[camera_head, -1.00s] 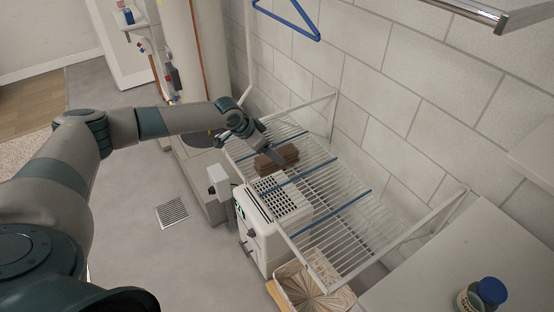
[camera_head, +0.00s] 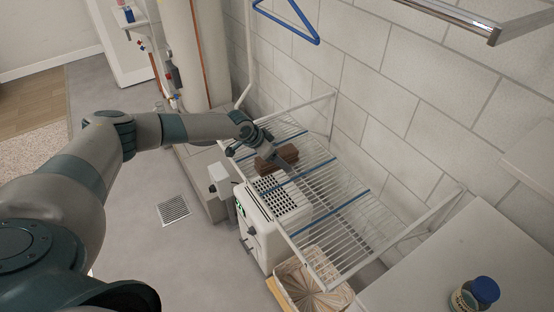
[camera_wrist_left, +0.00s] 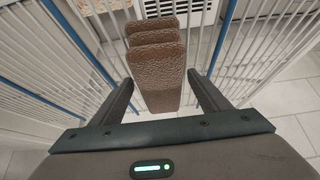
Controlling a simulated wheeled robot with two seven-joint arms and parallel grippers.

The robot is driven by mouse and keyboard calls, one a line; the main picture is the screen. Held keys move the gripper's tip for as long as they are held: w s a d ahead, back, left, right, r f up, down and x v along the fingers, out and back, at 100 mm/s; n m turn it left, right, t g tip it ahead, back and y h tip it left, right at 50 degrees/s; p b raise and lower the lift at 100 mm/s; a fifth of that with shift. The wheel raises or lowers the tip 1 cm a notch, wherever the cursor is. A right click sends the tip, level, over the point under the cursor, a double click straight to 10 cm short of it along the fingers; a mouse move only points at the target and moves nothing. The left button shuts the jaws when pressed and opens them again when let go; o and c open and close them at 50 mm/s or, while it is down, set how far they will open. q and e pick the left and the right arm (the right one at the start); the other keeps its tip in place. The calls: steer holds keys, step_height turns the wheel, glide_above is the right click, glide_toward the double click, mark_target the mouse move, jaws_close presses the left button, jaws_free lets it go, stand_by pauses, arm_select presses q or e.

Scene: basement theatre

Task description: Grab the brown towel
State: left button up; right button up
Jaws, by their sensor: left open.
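The brown towel (camera_head: 277,158) is a folded stack lying on the white wire drying rack (camera_head: 345,215), towards its far left end. In the left wrist view the towel (camera_wrist_left: 155,62) appears as several brown layers, lying between and ahead of the open fingers. My left gripper (camera_wrist_left: 166,92) is open, one finger on each side of the towel's near end, with visible gaps. In the head view my left gripper (camera_head: 284,166) reaches over the rack at the towel and partly hides it. My right gripper is not in view.
A white appliance with a vented top (camera_head: 262,225) stands below the rack. A lined basket (camera_head: 312,285) is in front. A blue-lidded jar (camera_head: 475,294) stands on the white counter (camera_head: 440,270) at right. The block wall closes off the rack's back.

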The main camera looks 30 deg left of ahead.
mark_target(284, 153)
arm_select(q)
steer(key=c, duration=1.2)
steer(key=shift+r+b, duration=0.3)
steer(key=shift+r, duration=0.25)
steer(key=r, duration=0.1)
steer(key=d+r+b, duration=0.1)
steer(key=r, duration=0.1)
steer(key=shift+s+r, duration=0.1)
steer(key=s+d+r+b, duration=0.1)
steer(key=d+r, duration=0.1)
steer(key=d, duration=0.1)
steer(key=s+d+r+b, duration=0.1)
steer(key=d+r, duration=0.1)
steer(key=d, duration=0.1)
steer(key=s+d+r+b, duration=0.1)
steer(key=d+r, duration=0.1)
steer(key=d, duration=0.2)
steer(key=shift+s+r, duration=0.2)
steer(key=shift+r, duration=0.2)
